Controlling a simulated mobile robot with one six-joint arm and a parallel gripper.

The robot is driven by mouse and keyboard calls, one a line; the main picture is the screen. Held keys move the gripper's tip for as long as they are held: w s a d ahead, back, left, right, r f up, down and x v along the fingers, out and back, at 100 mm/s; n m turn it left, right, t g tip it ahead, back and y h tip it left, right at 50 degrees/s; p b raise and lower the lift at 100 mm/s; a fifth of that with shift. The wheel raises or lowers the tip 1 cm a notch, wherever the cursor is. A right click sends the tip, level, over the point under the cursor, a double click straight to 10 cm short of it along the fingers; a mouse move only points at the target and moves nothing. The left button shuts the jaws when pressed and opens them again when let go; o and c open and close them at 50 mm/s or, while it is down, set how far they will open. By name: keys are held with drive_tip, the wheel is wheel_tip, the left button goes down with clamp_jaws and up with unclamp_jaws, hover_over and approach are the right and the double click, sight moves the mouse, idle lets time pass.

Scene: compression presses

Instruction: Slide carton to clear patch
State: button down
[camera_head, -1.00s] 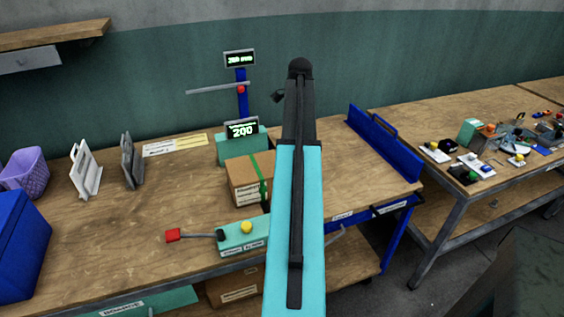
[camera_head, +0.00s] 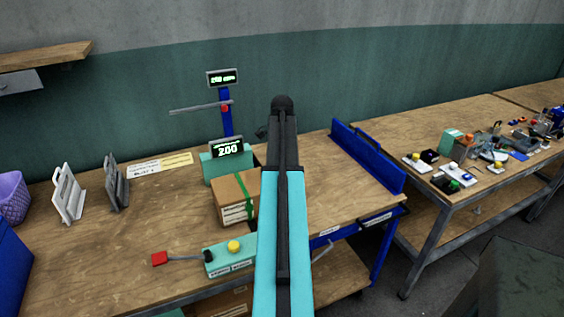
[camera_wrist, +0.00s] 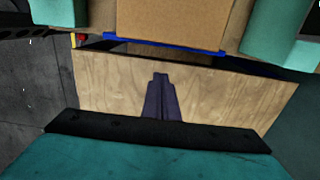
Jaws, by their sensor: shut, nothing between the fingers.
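The brown carton (camera_head: 228,197) with a green strap and white labels sits upright on the bench beside the teal scale display reading 200. My arm crosses in front of its right side. A bare wood patch (camera_head: 345,185) lies right of my arm, up to a blue rail. In the wrist view the carton (camera_wrist: 180,20) fills the top middle, beyond a thin blue edge, and the bare wood (camera_wrist: 225,95) lies below it. My gripper (camera_wrist: 160,78) is shut and empty over this wood, apart from the carton in the picture.
A teal control box (camera_head: 229,256) with a yellow button and a red-ended lever (camera_head: 160,258) stands at the bench front. The blue rail (camera_head: 367,155) borders the right end. A post with a display (camera_head: 222,77) rises behind. A cluttered second bench stands right.

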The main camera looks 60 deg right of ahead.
wheel_tip(320, 180, down, 4)
drive_tip(key=shift+r+p, duration=0.1)
drive_tip(key=shift+p, duration=0.3)
drive_tip(key=shift+w+a+p, duration=0.35)
drive_tip(key=shift+w+a, duration=0.25)
drive_tip(key=shift+a, duration=0.25)
drive_tip(key=shift+w+a+p, duration=0.3)
drive_tip(key=shift+w+a, duration=0.3)
drive_tip(key=shift+a, duration=0.2)
